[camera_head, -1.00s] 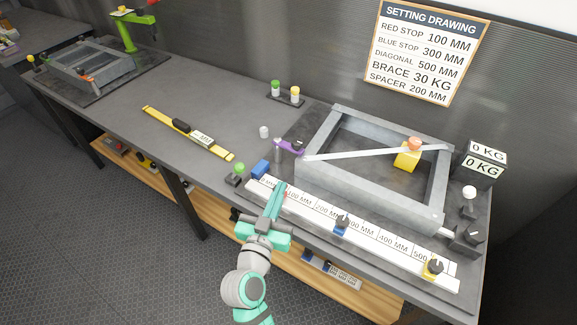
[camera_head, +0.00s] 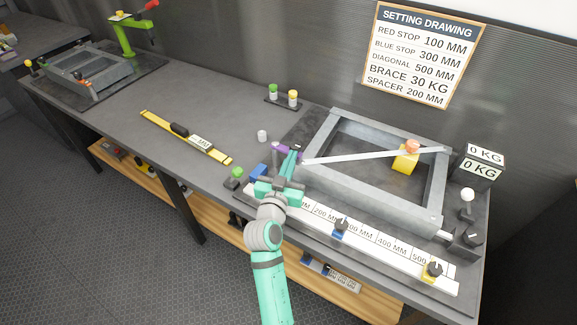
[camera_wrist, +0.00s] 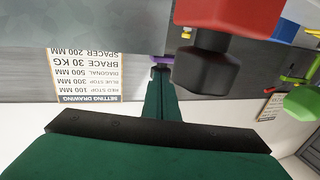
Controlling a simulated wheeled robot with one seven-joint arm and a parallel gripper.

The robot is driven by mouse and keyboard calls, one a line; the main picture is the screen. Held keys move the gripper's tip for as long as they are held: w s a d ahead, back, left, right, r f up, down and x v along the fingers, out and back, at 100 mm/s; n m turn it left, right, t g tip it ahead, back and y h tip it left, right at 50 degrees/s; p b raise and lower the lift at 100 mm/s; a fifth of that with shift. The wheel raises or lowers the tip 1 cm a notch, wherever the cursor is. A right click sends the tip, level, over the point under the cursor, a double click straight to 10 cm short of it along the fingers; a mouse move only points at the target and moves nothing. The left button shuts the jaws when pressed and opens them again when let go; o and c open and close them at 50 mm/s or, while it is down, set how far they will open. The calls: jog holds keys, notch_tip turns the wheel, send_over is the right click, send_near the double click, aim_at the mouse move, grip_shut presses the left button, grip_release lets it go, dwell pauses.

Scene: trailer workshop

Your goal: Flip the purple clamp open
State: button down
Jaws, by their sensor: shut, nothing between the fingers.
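The purple clamp (camera_head: 281,149) sits on the bench at the left corner of the grey metal frame (camera_head: 312,138). My gripper (camera_head: 296,150) is at the clamp, its shut fingers reaching up just right of the purple part and covering some of it. In the wrist view, a small piece of the purple clamp (camera_wrist: 163,59) shows just beyond my gripper's fingertips (camera_wrist: 161,70). I cannot tell whether the fingers touch it. The clamp's pose is partly hidden by my fingers.
A diagonal bar (camera_head: 350,157) crosses the frame, with a yellow block (camera_head: 405,160) on it. The scale rail (camera_head: 380,243) runs along the front, with a blue stop (camera_head: 340,228). A blue block (camera_head: 258,171) and green button (camera_head: 237,171) are left of my gripper.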

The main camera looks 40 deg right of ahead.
aim_at(303, 160)
jog(key=shift+d, duration=0.45)
dwell(0.4)
jog(key=shift+d, duration=0.85)
jog(key=shift+w+d, duration=0.2)
jog(key=shift+d, duration=0.45)
jog(key=shift+w+d, duration=0.15)
jog(key=shift+d, duration=0.5)
